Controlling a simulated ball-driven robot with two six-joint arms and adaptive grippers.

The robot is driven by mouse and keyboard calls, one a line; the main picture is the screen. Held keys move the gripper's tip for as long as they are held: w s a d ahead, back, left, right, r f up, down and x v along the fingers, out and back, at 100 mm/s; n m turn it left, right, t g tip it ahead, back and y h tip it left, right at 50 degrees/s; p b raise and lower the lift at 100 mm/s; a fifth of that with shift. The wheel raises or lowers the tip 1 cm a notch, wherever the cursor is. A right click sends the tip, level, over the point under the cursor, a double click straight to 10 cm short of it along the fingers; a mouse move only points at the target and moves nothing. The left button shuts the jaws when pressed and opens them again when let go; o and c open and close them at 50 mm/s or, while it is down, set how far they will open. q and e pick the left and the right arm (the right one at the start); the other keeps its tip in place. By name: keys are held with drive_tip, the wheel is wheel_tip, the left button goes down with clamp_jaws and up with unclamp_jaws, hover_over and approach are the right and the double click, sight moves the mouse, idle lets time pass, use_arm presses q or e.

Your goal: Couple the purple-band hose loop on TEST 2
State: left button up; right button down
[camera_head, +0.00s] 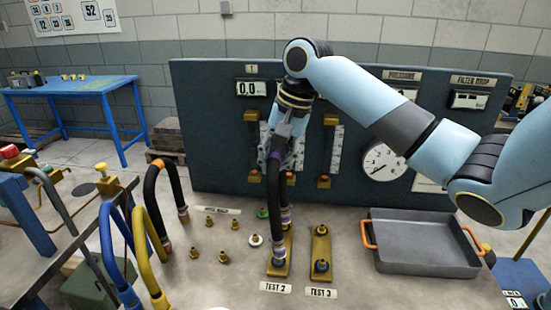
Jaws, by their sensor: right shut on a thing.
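My right gripper (277,160) comes down from above and is shut on the black hose loop (274,205) with the purple band, near the top of its arch. The loop hangs upright over the TEST 2 plate (288,243), a brass strip on the bench. Its two pale-collared ends are low, one behind the other, at the plate's fittings. I cannot tell whether the ends touch or sit on them. A blue fitting (279,263) shows at the plate's near end. The TEST 2 label (275,287) lies in front. My left gripper is not in view.
The TEST 3 plate (321,247) with two upright fittings is just right, then a grey tray (425,263). Several small brass fittings stand left. Orange-band black (152,195), blue (106,245) and yellow (140,245) hose loops stand further left. A gauge panel (215,140) rises behind.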

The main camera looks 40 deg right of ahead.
drive_tip(key=shift+x, duration=0.8)
idle(0.4)
drive_tip(key=shift+s+f, duration=0.15)
drive_tip(key=shift+f, duration=0.3)
idle(0.5)
drive_tip(key=shift+p, duration=0.3)
drive_tip(key=shift+f+p, duration=0.3)
drive_tip(key=shift+f, duration=0.1)
idle(0.5)
drive_tip(key=shift+f+p, duration=0.75)
drive_tip(key=shift+p, duration=0.7)
idle(3.2)
